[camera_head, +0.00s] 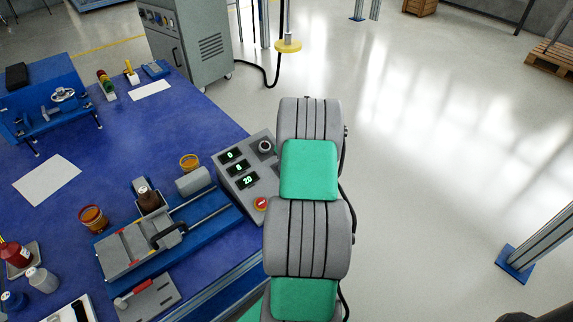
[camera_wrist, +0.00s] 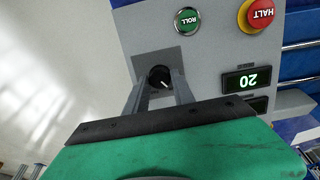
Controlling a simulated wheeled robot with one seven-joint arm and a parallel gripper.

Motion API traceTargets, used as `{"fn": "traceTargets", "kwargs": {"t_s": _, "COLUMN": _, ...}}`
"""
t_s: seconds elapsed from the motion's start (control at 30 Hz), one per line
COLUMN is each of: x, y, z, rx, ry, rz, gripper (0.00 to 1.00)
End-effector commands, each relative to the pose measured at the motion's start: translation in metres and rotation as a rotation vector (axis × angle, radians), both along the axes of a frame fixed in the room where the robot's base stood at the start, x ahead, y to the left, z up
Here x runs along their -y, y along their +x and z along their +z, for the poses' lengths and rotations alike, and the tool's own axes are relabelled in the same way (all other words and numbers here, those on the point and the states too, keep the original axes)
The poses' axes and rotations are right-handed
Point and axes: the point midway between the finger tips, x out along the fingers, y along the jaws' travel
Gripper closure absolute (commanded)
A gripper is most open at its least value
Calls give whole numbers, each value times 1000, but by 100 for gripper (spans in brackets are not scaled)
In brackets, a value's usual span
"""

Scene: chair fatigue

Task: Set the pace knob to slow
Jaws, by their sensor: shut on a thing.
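A round black knob (camera_wrist: 159,77) with a white pointer mark sits on a square grey plate on the control panel (camera_wrist: 222,52). The pointer slants toward the lower right in the wrist view. No pace labels are readable around it. My gripper (camera_wrist: 160,85) has its two grey fingers closed on the knob's sides. In the head view my arm hides the gripper and this knob. The grey control panel (camera_head: 228,178) there shows displays reading 0, 6 and 20, and another dark knob (camera_head: 265,147) at its far end.
The panel stands at the right edge of a blue table (camera_head: 110,150) with a slide rig (camera_head: 165,235) and orange jars. Open floor lies right.

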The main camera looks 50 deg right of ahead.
Motion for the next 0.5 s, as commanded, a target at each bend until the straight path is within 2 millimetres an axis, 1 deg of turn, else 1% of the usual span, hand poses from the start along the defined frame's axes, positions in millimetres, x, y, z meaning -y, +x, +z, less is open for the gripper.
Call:
{"fn": "traceTargets", "kwargs": {"t_s": 0.13, "x": 0, "y": 0, "z": 0, "rx": 1, "ry": 0, "rz": 1, "gripper": 100}}
{"fn": "traceTargets", "kwargs": {"t_s": 0.17, "x": 0, "y": 0, "z": 0, "rx": 1, "ry": 0, "rz": 1, "gripper": 69}}
{"fn": "traceTargets", "kwargs": {"t_s": 0.4, "x": 0, "y": 0, "z": 0, "rx": 0, "ry": 0, "rz": 0, "gripper": 50}}
{"fn": "traceTargets", "kwargs": {"t_s": 0.5, "x": 0, "y": 0, "z": 0, "rx": 0, "ry": 0, "rz": -1, "gripper": 48}}
